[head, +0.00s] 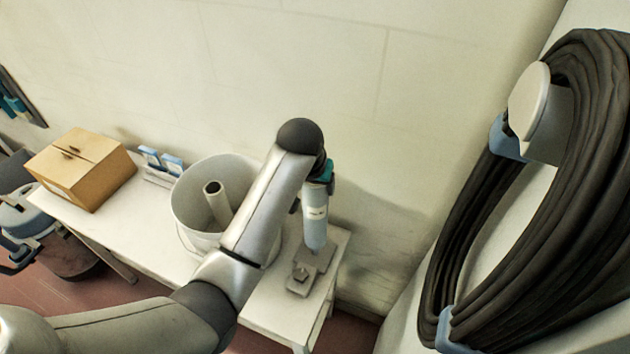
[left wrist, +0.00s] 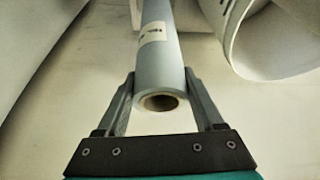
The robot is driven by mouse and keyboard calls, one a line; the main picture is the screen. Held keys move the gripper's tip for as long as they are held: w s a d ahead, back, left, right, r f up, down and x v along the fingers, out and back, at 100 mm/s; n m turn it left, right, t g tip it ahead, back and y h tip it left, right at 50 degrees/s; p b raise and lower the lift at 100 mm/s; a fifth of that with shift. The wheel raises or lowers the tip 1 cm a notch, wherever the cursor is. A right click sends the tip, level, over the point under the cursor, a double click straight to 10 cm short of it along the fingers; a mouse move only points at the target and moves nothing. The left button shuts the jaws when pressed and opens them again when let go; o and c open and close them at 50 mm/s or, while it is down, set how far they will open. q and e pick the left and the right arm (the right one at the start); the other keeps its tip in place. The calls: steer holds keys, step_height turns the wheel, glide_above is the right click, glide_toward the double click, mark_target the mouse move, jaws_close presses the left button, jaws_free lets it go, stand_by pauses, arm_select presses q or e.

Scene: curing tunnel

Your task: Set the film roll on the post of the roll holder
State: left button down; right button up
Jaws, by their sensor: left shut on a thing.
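The film roll (head: 316,225) is a pale grey-blue tube with a white label. It hangs roughly upright below my left gripper (head: 318,187), over the right end of the table. In the left wrist view the two fingers of my left gripper (left wrist: 160,90) are shut on the roll (left wrist: 165,62) near its open end, where the brown core shows. The roll holder (head: 299,286) is a grey base with a short, dark-looking post on the table. The roll's lower end appears just behind the post; I cannot tell the gap. My right gripper is not in view.
A white bin (head: 184,205) with a tube (head: 214,194) in it stands left of my forearm on the white table (head: 120,225). A cardboard box (head: 85,170) and small blue-and-white packets (head: 160,160) are farther left. A thick black cable coil (head: 570,190) hangs at right.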

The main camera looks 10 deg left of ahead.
mark_target(315, 206)
arm_select(q)
steer(key=shift+f+b, duration=1.15)
steer(key=shift+f, duration=2.35)
steer(key=shift+c, duration=1.8)
jaws_free()
steer(key=o, duration=0.4)
steer(key=shift+c, duration=0.2)
steer(key=shift+f, duration=0.1)
steer(key=shift+s, duration=0.1)
steer(key=p+v, duration=0.1)
steer(key=v, duration=1.4)
steer(key=shift+r, duration=0.2)
